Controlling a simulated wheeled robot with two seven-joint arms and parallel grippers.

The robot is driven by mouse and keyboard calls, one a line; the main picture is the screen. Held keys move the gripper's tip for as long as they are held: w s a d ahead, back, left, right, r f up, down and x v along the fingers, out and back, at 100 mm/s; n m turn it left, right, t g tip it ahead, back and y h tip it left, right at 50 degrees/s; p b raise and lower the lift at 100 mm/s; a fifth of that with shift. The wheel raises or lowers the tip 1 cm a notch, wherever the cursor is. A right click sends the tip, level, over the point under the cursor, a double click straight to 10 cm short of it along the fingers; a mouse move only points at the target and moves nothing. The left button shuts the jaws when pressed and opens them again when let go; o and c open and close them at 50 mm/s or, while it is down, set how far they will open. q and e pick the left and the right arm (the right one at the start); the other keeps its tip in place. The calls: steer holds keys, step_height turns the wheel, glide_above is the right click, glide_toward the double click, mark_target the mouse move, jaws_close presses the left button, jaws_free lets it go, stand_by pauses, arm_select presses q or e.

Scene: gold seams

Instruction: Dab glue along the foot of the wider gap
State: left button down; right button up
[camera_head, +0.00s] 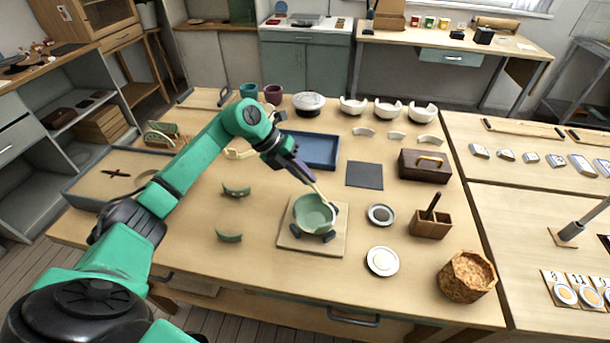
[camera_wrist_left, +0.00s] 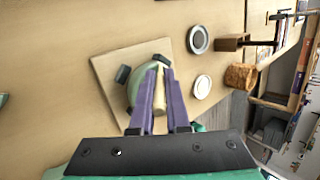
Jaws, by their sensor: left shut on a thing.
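A green bowl (camera_head: 313,213) with broken gaps in its rim sits on a square wooden board (camera_head: 296,240), held between dark padded supports (camera_head: 326,236). My left gripper (camera_head: 309,181) is shut on a thin pale wooden stick (camera_wrist_left: 159,93), whose tip reaches down to the bowl's rim area. In the left wrist view the purple fingers (camera_wrist_left: 160,98) partly hide the bowl (camera_wrist_left: 140,85). Whether the tip touches the bowl cannot be told. Two green curved shards, one upper (camera_head: 236,191) and one lower (camera_head: 229,236), lie on the table left of the board. My right gripper is not in view.
Two small round dishes (camera_head: 382,261) (camera_head: 381,214) lie right of the board. A wooden holder (camera_head: 430,222), a cork-like pot (camera_head: 467,276) and a brown box (camera_head: 424,165) stand further right. A blue tray (camera_head: 310,149) and dark mat (camera_head: 364,175) lie behind.

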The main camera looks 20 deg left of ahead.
arm_select(q)
steer(key=shift+r+p, duration=2.95)
steer(key=shift+r, duration=1.05)
steer(key=shift+d+f, duration=0.1)
